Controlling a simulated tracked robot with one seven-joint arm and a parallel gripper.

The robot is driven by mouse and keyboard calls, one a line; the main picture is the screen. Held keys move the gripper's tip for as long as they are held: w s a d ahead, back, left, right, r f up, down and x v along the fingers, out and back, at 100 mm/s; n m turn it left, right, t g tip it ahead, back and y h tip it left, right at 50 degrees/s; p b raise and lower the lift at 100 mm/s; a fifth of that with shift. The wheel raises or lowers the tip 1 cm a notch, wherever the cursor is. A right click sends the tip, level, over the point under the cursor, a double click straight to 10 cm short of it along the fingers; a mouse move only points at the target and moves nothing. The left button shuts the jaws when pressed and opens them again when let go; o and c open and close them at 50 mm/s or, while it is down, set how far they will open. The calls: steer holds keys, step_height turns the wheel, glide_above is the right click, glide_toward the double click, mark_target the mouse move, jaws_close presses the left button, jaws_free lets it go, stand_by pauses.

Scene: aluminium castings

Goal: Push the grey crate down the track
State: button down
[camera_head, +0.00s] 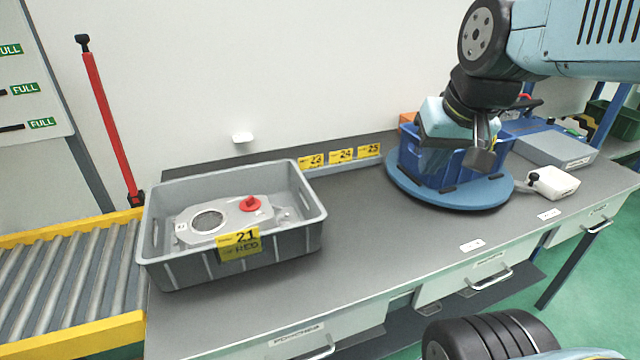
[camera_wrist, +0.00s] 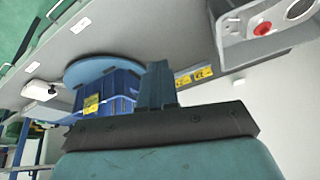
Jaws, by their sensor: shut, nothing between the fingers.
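The grey crate (camera_head: 290,239) stands on the left end of the workbench, beside the roller track (camera_head: 70,280). It holds a flat aluminium casting (camera_head: 228,216) with a red cap, and a yellow label with 21 is on its front wall. The track has grey rollers between yellow side rails and lies at the left, empty where it shows. My gripper (camera_head: 485,150) is shut and empty, in front of and above the blue crate, well to the right of the grey crate. In the wrist view the shut fingers (camera_wrist: 157,85) show, with the grey crate (camera_wrist: 270,48) at the upper right.
A blue crate (camera_head: 415,160) sits on a round blue turntable (camera_head: 450,197). A white device (camera_head: 553,183) and a grey box (camera_head: 560,149) stand at the right. Yellow number tags (camera_head: 341,156) line the back edge. The bench (camera_head: 370,235) is clear between the grey crate and the turntable.

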steer(key=w+a+f+m+g+y, duration=0.3)
steer(key=w+a+m+y, duration=0.25)
steer(key=a, duration=0.55)
steer(key=w+a+f+m+g+y, duration=0.4)
steer(key=w+a+y, duration=0.15)
steer(key=a, duration=0.65)
steer(key=w+a+f+m+g+y, duration=0.3)
steer(key=w+a+m+y, duration=0.25)
steer(key=a, duration=0.55)
steer(key=s+v, duration=0.1)
steer(key=v, duration=1.9)
step_height(320, 180, down, 10)
steer(key=shift+f+n, duration=0.2)
steer(key=shift+n, duration=0.1)
